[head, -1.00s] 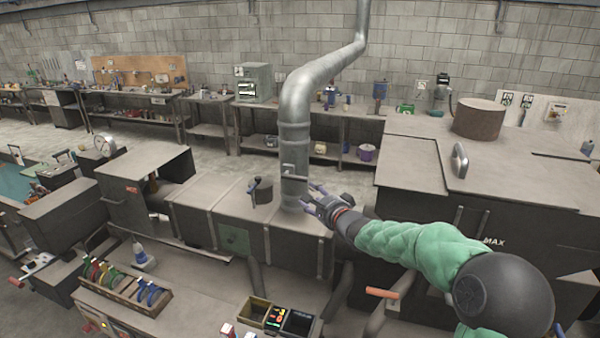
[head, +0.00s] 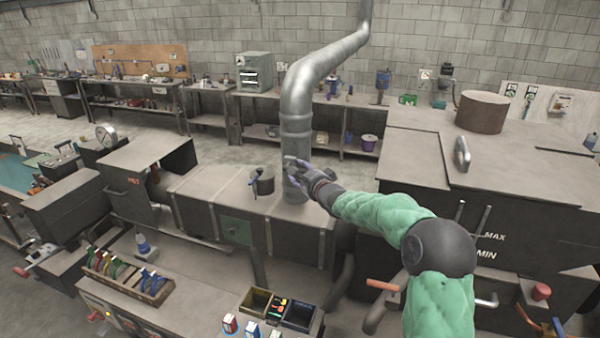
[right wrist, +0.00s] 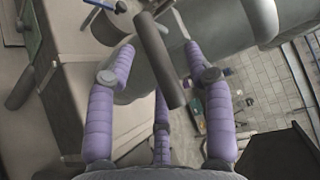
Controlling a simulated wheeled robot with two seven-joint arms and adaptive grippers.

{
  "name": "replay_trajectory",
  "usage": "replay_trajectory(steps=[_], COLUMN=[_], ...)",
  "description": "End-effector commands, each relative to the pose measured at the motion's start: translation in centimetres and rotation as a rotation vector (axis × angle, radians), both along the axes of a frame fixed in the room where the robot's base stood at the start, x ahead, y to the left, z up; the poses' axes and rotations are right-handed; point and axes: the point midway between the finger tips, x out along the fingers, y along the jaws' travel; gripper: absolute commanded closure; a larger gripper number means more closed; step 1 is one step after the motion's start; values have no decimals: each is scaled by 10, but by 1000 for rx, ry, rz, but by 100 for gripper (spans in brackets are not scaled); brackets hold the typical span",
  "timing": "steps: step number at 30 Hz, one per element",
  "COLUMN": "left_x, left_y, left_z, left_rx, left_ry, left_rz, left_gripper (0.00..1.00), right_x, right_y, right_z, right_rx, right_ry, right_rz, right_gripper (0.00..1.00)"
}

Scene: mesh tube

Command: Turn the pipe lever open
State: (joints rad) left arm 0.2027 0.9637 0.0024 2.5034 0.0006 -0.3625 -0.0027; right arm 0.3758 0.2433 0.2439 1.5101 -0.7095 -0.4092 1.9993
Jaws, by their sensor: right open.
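The large grey metal pipe (head: 297,110) rises from the top of a dark metal duct box and bends up to the right. In the right wrist view, a grey cylindrical lever handle (right wrist: 158,58) lies between the spread purple fingers, in front of the pipe (right wrist: 215,60). My right gripper (head: 294,174) is open at the pipe's lower part and covers much of the lever in the head view. It also shows in the right wrist view (right wrist: 160,58), its fingers around the handle but not closed on it. Whether any finger touches the handle is unclear. My left gripper is out of view.
A big dark tank (head: 430,160) stands to the right. A bench with small bins (head: 256,302) is in front.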

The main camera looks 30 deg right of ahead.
Motion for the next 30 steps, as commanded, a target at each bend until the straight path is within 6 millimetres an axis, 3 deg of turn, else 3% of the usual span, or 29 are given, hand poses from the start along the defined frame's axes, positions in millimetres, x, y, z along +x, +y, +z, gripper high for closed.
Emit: replay_trajectory(steps=[12, 17, 18, 30], left_x=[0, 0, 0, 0], left_y=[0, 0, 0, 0], left_z=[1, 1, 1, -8], left_rx=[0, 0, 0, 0], left_ry=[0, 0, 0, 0], left_rz=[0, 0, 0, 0], left_gripper=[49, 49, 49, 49], right_x=[6, 6, 6, 6], right_y=[0, 0, 0, 0], right_z=[-1, -1, -1, -6], right_rx=[0, 0, 0, 28], right_ry=[0, 0, 0, -32], right_rz=[0, 0, 0, 0], right_gripper=[50, 95, 100, 100])
